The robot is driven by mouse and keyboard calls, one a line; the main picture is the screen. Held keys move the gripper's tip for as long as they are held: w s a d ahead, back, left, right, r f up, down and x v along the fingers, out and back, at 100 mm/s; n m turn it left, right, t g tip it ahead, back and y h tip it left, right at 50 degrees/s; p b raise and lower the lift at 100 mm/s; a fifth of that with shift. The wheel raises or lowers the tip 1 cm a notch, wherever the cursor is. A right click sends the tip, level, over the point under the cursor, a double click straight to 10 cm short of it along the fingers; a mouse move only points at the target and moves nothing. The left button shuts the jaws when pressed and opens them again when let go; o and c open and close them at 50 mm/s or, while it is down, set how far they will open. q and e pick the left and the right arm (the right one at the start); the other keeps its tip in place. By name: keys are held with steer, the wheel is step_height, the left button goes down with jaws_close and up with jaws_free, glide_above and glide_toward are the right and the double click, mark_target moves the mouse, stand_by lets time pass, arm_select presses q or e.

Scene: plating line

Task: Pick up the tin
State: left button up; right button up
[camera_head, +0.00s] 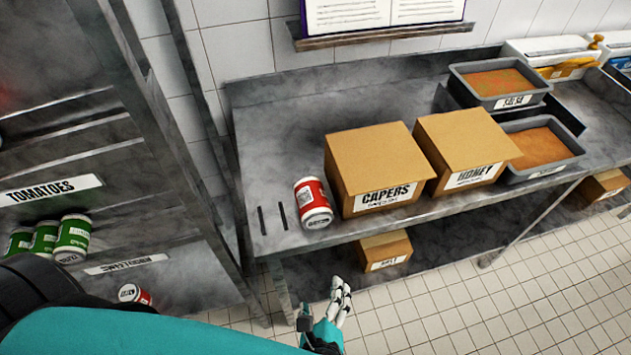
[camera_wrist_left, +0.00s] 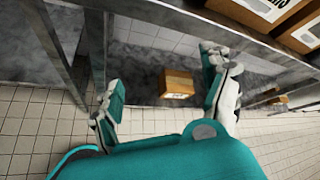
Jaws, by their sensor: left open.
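A red tin (camera_head: 313,203) with a white label stands on the steel counter, left of the capers box and near the front edge. My left gripper (camera_head: 322,312) is below and in front of the counter edge, apart from the tin. In the left wrist view its two fingers (camera_wrist_left: 168,100) are spread wide with nothing between them. The tin does not show in the left wrist view. Green tins (camera_head: 60,238) stand on the shelf labelled tomatoes at the left, and another red tin (camera_head: 135,294) lies or stands on the shelf below. My right gripper is not in view.
The steel counter (camera_head: 275,150) has a capers box (camera_head: 375,160), a honey box (camera_head: 463,145) and grey trays (camera_head: 545,150) on it. A small box (camera_head: 384,251) sits on the undershelf. A metal rack (camera_head: 150,190) stands at the left. The counter left of the tin is mostly clear.

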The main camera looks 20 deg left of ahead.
arm_select(q)
steer(key=t+y, duration=0.1)
steer(key=t, duration=0.1)
glide_toward(315, 220)
steer(key=shift+y, duration=0.3)
steer(key=b+x, duration=0.4)
steer(key=x, duration=0.1)
steer(key=shift+s+f, duration=0.1)
steer(key=shift+f, duration=0.05)
steer(key=shift+w+f, duration=0.1)
steer(key=shift+w, duration=0.4)
steer(key=b+x, duration=0.3)
steer(key=x, duration=0.1)
steer(key=shift+w+a+f, duration=0.1)
steer(key=shift+w, duration=0.1)
steer(key=shift+w+a, duration=0.15)
steer(key=shift+w, duration=0.25)
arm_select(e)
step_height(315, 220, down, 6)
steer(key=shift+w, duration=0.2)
arm_select(q)
steer(key=shift+s, duration=0.1)
steer(key=shift+c, duration=1.3)
steer(key=c, duration=1.1)
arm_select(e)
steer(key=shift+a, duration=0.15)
